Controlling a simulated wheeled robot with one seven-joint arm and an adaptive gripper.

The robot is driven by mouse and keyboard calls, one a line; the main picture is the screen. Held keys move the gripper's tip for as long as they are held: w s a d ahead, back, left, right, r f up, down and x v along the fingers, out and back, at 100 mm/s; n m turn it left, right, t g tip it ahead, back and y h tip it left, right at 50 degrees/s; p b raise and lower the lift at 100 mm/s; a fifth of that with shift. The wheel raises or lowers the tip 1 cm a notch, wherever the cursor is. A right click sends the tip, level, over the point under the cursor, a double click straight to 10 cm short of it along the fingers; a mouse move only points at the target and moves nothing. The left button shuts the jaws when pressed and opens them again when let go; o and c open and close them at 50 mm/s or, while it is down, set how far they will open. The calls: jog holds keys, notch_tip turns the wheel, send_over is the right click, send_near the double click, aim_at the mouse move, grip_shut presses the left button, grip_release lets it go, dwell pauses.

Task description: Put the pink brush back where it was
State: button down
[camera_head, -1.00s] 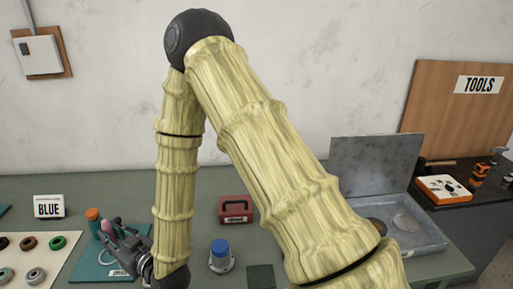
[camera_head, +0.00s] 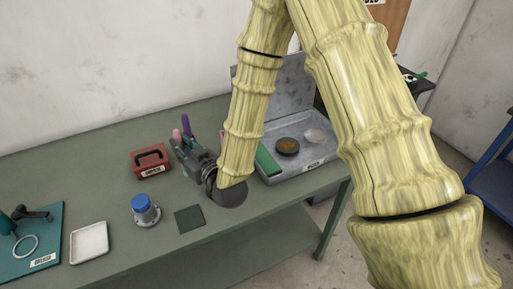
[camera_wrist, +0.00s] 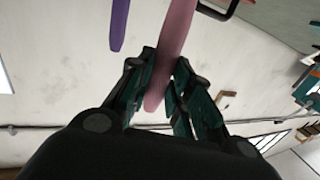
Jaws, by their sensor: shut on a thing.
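My gripper (camera_head: 184,146) is over the table between the red toolbox and the metal case. It is shut on the pink brush (camera_head: 177,135). In the wrist view, my gripper's fingers (camera_wrist: 163,90) clasp the pink brush (camera_wrist: 175,40) near one end of its handle, and the rest runs out of the top of the picture. A purple handle (camera_head: 186,124) stands close beside the pink brush; it also shows in the wrist view (camera_wrist: 119,25), apart from the fingers. The lower ends of both are hidden by my gripper in the head view.
The red toolbox (camera_head: 150,163) stands left of my gripper. The open metal case (camera_head: 322,165) is to the right, with a green block (camera_head: 268,160) and round pieces. A blue-capped container (camera_head: 145,208), dark square mat (camera_head: 189,218), white tray (camera_head: 89,243) and teal mat (camera_head: 53,222) lie nearer.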

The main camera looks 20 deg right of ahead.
jog(key=w+d+r+n+g+y+b, duration=0.2)
jog(key=w+d+r+n+y, duration=0.15)
jog(key=d, duration=0.55)
jog(key=w+d+r+n+g+y+b, duration=0.1)
jog(key=w+d+r+n+g+y, duration=0.25)
jog(key=d, duration=0.55)
notch_tip(320, 180, down, 10)
jog(key=w+m+p, duration=0.1)
jog(key=w+p, duration=0.1)
jog(key=shift+t, duration=0.45)
jog(key=shift+f, duration=0.1)
jog(key=c, duration=1.3)
grip_release()
jog(key=b+v, duration=0.3)
jog(key=v, duration=0.9)
